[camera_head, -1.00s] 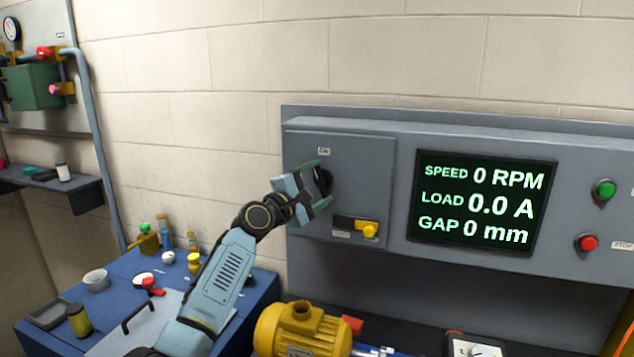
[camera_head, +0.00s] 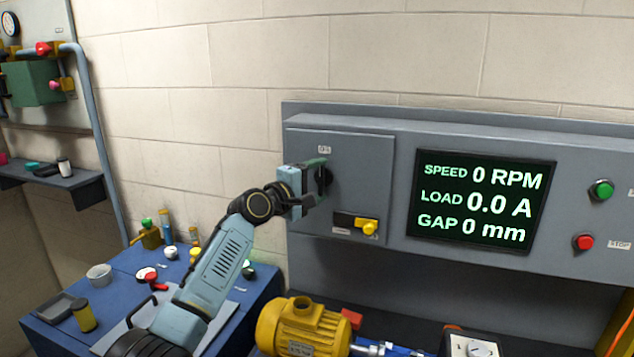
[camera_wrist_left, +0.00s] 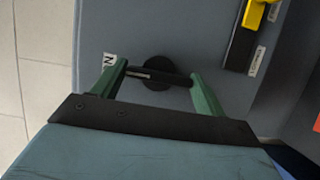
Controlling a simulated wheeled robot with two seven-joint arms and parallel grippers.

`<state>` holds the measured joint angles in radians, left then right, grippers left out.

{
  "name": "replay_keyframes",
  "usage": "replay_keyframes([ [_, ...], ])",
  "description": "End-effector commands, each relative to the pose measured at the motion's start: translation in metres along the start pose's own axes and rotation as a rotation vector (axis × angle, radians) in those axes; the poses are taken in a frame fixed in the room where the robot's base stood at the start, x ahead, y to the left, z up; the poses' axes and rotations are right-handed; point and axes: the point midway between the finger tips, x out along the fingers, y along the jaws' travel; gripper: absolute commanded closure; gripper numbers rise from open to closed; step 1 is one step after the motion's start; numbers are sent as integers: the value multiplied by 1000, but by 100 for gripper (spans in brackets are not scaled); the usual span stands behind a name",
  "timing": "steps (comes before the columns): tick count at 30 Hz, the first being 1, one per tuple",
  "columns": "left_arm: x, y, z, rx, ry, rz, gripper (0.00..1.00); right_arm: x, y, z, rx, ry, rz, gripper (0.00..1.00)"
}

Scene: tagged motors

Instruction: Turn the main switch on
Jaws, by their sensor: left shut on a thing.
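The main switch is a black rotary knob with a bar handle, on the grey cabinet door at the left of the panel. It is partly covered in the head view (camera_head: 325,178) and shows clearly in the left wrist view (camera_wrist_left: 158,74). Its bar runs lengthwise between my fingers, one end toward the ON label (camera_head: 324,149). My left gripper (camera_head: 320,178) is shut on the bar's two ends; its green fingers show in the left wrist view (camera_wrist_left: 160,80). My right gripper is not in view.
Below the switch is a yellow latch (camera_head: 357,223). The screen (camera_head: 481,201) reads 0 RPM, 0.0 A, 0 mm. Green (camera_head: 601,190) and red (camera_head: 583,242) buttons sit at right. A yellow motor (camera_head: 300,327) stands below; the blue bench (camera_head: 125,265) holds small items.

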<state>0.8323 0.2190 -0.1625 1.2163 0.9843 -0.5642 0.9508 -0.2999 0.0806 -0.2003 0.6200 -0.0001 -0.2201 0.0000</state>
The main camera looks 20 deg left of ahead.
Motion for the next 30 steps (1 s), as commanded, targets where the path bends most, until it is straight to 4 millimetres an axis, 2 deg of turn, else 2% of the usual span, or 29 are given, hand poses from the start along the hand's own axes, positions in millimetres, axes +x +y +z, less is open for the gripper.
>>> replay_keyframes([
  [4, 0, -2, 0, 7, 0, -4, 50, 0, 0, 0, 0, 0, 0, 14],
  [5, 0, -1, 0, 7, 0, -4, 26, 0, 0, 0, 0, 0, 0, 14],
  [10, 0, -1, 0, 5, 0, -3, 5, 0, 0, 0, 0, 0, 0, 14],
  [22, -6, -1, 0, 3, 0, 0, 5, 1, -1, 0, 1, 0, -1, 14],
  [26, -19, -2, 0, 4, -1, -1, 5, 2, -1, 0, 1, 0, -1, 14],
  [30, -42, -2, 0, 5, 0, 0, 5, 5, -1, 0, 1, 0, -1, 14],
])
